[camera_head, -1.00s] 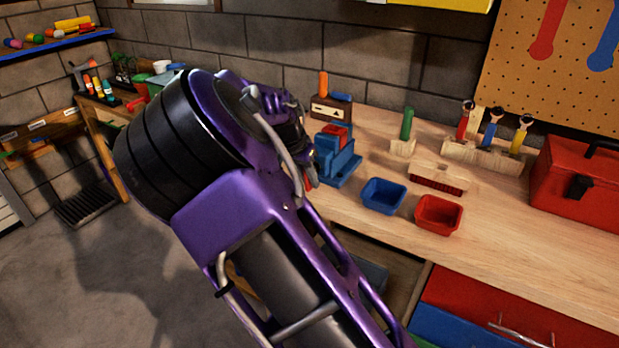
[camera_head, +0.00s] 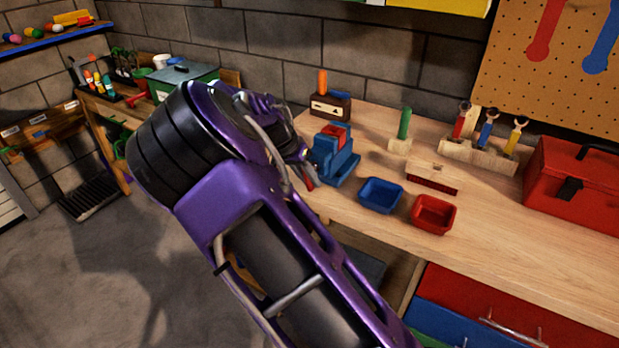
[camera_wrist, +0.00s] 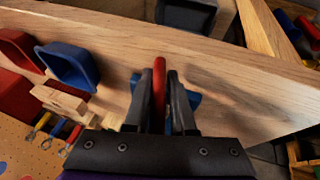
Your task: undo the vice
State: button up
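The blue vice (camera_head: 335,160) with a red part on top stands at the left end of the workbench. Its red handle (camera_head: 308,182) hangs at its front left side, partly hidden by my arm. In the wrist view, the red handle (camera_wrist: 159,80) runs lengthwise between my two dark fingers. My gripper (camera_wrist: 156,80) appears shut on the handle, with the fingers close along both sides. Only small blue parts of the vice show behind the fingers there. How far the jaws are open cannot be seen. My purple arm hides much of the bench's left end in the head view.
A blue bin (camera_head: 380,195) and a red bin (camera_head: 433,214) stand right of the vice. A brush (camera_head: 433,176), a wooden tool holder (camera_head: 478,155) and a red toolbox (camera_head: 574,188) are farther right. A wooden block (camera_head: 330,106) stands behind the vice. The bench's front edge is clear.

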jog(key=shift+o, duration=1.4)
jog(key=shift+w+d+r, duration=0.2)
jog(key=shift+d+r, duration=0.05)
jog(key=shift+f, duration=0.1)
jog(key=shift+s+a, duration=0.1)
jog(key=p+v, duration=0.1)
jog(key=v, duration=1.6)
jog(key=shift+s+a, duration=0.1)
jog(key=shift+a, duration=0.1)
